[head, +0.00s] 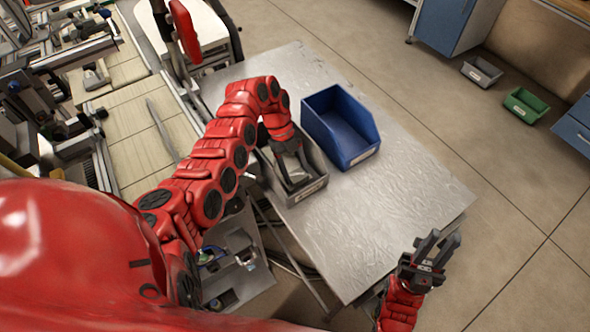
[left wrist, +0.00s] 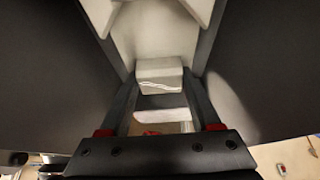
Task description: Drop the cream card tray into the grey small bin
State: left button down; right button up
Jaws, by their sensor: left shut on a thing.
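The grey small bin (head: 308,190) stands on the metal table beside a blue bin. My left gripper (head: 292,172) reaches down into it from above, with its fingertips inside the walls. In the left wrist view its fingers (left wrist: 160,95) are shut on a small pale block-like thing (left wrist: 160,70), which I take to be the cream card tray. In the head view the gripper and bin mostly hide the tray. I cannot tell whether it touches the bin floor. My right gripper (head: 436,250) is open and empty, in front of the table's lower right edge.
The blue bin (head: 345,125) stands close to the right of the grey bin. The table (head: 400,205) is bare to its right and front. Another grey bin (head: 482,72) and a green bin (head: 525,105) lie on the floor at the far right. A cluttered workbench is at left.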

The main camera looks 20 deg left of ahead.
pick_arm(q)
jog(key=shift+c, duration=0.5)
grip_release()
jog(key=shift+r+p, duration=0.95)
jog(key=shift+p, duration=0.2)
jog(key=shift+w+a+r+b, duration=0.25)
jog(key=shift+w+a+b, duration=0.2)
jog(key=shift+b, duration=0.7)
jog(key=b+v, duration=0.2)
jog(key=v, duration=0.8)
jog(key=shift+s+r+b, duration=0.2)
jog(key=shift+r+b, duration=0.05)
jog(key=shift+b, duration=0.1)
